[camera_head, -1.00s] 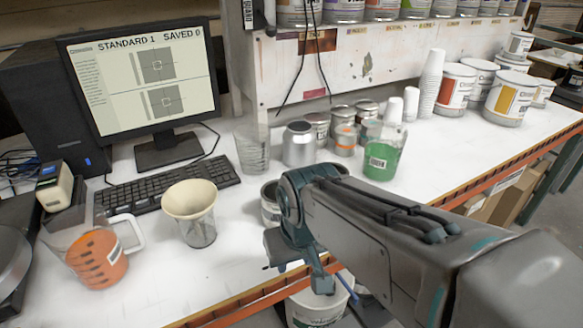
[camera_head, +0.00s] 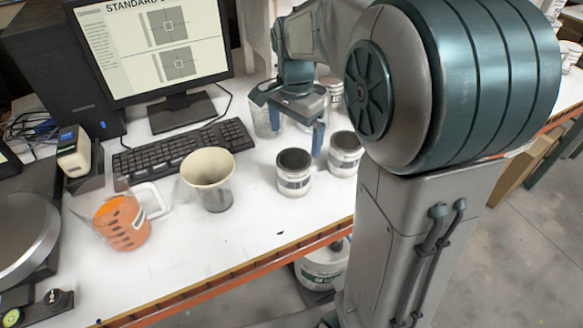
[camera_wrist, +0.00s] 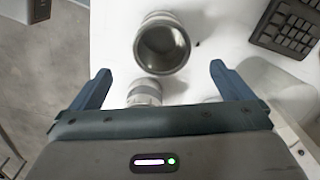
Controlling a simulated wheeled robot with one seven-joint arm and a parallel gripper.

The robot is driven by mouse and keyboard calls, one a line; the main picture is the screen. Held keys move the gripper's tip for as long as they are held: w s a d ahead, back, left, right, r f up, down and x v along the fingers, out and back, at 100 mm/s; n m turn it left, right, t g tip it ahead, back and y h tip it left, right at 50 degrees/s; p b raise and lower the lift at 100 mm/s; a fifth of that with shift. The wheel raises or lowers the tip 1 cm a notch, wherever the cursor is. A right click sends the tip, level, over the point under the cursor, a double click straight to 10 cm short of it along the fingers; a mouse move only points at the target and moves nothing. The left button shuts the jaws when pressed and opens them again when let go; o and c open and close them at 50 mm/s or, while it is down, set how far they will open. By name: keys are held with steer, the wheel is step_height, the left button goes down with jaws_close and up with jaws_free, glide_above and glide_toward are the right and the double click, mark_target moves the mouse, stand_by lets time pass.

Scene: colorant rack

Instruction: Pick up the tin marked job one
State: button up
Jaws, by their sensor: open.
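Two small open tins with pale labels stand upright on the bench: a left tin (camera_head: 294,180) and a right tin (camera_head: 345,158). Their label marks are too small to read, so I cannot tell which is job one. My gripper (camera_head: 290,118) is open and empty, behind and above the tins, fingers pointing down. In the wrist view, one open tin (camera_wrist: 163,48) with a dark interior lies just beyond the fingertips of my gripper (camera_wrist: 160,68). A second tin (camera_wrist: 144,93) shows between the fingers, partly hidden by the gripper body.
A cream-rimmed cup (camera_head: 209,178) stands left of the tins, with an orange-filled jug (camera_head: 122,222) farther left. A keyboard (camera_head: 183,146) and monitor (camera_head: 160,45) are behind. More containers behind my gripper are partly hidden. The bench's front edge (camera_head: 250,275) is near.

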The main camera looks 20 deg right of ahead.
mark_target(293, 164)
step_height(293, 164, down, 13)
steer(key=shift+a+r+p, duration=0.1)
steer(key=shift+r+p, duration=0.1)
steer(key=shift+p, duration=0.25)
steer(key=shift+w, duration=0.1)
steer(key=c, duration=1)
